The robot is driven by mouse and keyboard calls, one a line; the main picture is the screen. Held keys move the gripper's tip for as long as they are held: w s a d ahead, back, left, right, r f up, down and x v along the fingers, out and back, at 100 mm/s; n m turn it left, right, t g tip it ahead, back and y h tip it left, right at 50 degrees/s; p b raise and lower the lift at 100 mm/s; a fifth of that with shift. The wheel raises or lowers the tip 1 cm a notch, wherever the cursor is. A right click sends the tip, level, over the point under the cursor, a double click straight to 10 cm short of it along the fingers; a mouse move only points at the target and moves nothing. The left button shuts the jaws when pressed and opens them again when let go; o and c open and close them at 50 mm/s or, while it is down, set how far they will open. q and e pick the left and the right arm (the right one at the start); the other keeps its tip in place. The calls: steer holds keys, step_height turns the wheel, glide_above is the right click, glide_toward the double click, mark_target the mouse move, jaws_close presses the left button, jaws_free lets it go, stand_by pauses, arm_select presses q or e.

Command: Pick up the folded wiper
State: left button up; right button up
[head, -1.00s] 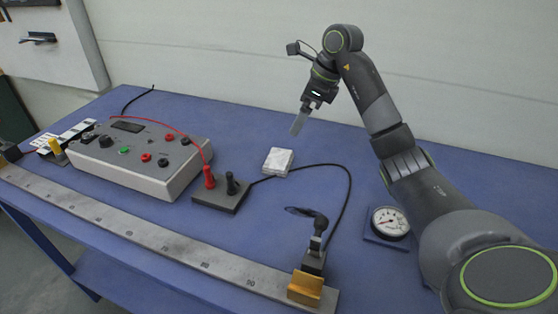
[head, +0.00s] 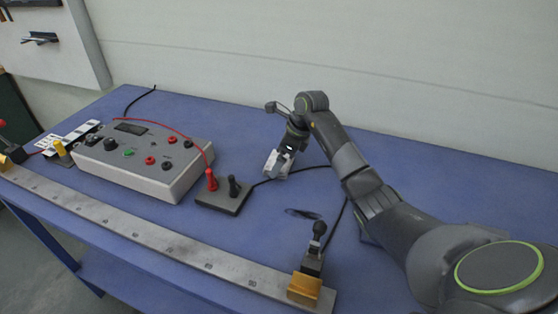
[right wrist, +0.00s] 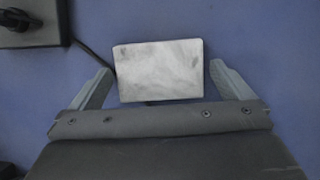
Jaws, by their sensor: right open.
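The folded wiper (right wrist: 160,72) is a flat, whitish-grey rectangle with faint smudges, lying on the blue bench. In the right wrist view it sits between the two spread fingers of my right gripper (right wrist: 160,66), with a gap on each side. In the head view my right gripper (head: 281,162) is down over the wiper (head: 270,162) and hides part of it. My right gripper is open and holds nothing. The height of the fingertips above the bench is hard to tell. My left gripper is not in view.
A black terminal block (head: 222,198) with red and black plugs stands left of the wiper; its black cable passes close by. A grey control box (head: 145,165) stands further left. A long metal rule (head: 130,228) runs along the front. The bench behind is clear.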

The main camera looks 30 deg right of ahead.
steer(key=shift+w+a+f, duration=0.1)
steer(key=shift+f, duration=0.15)
steer(key=c, duration=0.7)
steer(key=shift+r, duration=0.15)
step_height(320, 180, up, 10)
steer(key=b, duration=0.2)
